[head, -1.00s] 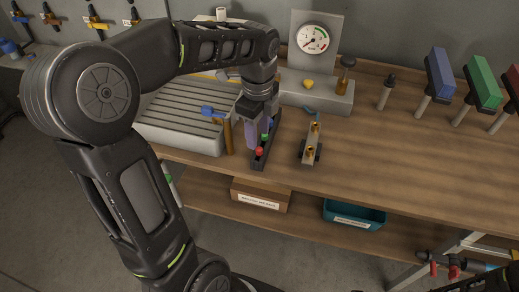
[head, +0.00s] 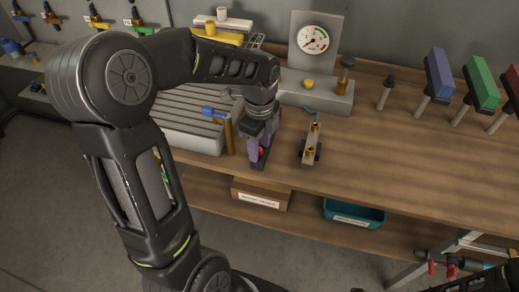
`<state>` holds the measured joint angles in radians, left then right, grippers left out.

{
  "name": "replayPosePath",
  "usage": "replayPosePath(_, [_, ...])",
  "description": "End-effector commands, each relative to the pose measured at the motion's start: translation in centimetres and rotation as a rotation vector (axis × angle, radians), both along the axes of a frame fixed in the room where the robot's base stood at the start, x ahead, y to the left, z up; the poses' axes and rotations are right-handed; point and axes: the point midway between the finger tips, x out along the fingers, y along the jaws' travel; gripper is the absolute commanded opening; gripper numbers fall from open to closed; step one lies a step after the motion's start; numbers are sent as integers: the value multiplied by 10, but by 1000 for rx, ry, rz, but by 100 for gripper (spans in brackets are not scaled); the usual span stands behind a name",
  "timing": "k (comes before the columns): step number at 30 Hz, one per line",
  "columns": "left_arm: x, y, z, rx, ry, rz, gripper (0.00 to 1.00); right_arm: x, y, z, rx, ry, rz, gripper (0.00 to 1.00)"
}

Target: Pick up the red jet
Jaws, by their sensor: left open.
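The red jet (head: 261,151) is a small red piece in a narrow black rack (head: 260,165) near the front edge of the bench. My left gripper (head: 260,153) points down over the rack, open, with its fingers around the red jet on either side. I cannot tell whether they touch it. The gripper hides most of the rack. My right gripper does not show clearly; only dark parts are at the bottom right corner.
A metal block with brass fittings (head: 311,145) is close on the right. A gauge stand (head: 313,40) is behind.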

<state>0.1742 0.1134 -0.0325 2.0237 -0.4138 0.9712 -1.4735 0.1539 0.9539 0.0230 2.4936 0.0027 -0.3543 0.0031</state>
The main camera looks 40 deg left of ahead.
Motion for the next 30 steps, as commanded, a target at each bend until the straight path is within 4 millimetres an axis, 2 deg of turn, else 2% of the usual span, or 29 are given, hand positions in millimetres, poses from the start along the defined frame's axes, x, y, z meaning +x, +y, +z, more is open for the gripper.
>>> replayPosePath(11, [0, 0, 0, 0, 0, 0, 44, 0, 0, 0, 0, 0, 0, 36])
replayPosePath(27, [0, 0, 0, 0, 0, 0, 0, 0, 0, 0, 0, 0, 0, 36])
replayPosePath(30, [0, 0, 0, 0, 0, 0, 0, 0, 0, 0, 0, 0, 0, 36])
